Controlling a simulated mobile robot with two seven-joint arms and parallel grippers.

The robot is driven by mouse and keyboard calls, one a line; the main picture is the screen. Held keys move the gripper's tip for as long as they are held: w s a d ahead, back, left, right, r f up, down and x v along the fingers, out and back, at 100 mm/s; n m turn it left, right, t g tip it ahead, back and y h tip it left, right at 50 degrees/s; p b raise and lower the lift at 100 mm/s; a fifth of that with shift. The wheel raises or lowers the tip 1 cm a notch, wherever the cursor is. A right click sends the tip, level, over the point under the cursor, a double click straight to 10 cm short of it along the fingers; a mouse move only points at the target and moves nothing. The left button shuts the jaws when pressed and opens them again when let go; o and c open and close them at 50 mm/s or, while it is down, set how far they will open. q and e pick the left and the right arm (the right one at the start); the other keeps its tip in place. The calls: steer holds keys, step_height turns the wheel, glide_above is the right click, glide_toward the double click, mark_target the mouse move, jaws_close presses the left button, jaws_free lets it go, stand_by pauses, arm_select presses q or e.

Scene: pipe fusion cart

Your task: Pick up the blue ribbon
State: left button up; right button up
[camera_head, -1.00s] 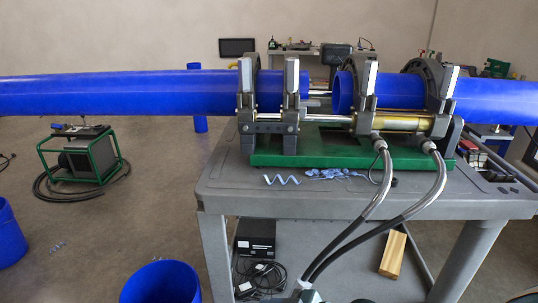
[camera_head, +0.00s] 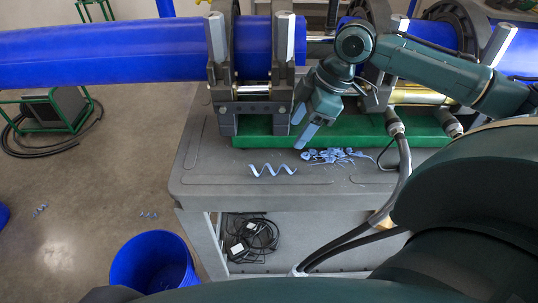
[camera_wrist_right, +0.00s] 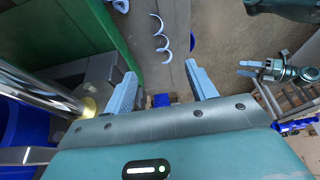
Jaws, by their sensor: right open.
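The blue ribbon (camera_head: 272,169) is a light blue wavy curl lying on the grey cart top near its front edge. It also shows in the right wrist view (camera_wrist_right: 160,38), beyond the gap between the fingers. My right gripper (camera_head: 303,125) hangs above the cart, up and to the right of the ribbon in the head view.
A pile of blue shavings (camera_head: 335,156) lies right of the ribbon. Behind are the green base (camera_head: 262,141), dark clamps (camera_head: 285,75) and a large blue pipe (camera_head: 100,50). Grey hoses (camera_head: 403,165) run down on the right. A blue bucket (camera_head: 152,262) stands on the floor.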

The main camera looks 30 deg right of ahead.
mark_target(274, 165)
steer(key=x, duration=1.3)
steer(key=shift+s+a+r, duration=0.1)
steer(key=shift+a+r, duration=0.05)
steer(key=shift+a, duration=0.15)
steer(key=shift+c, duration=0.6)
steer(key=c, duration=0.9)
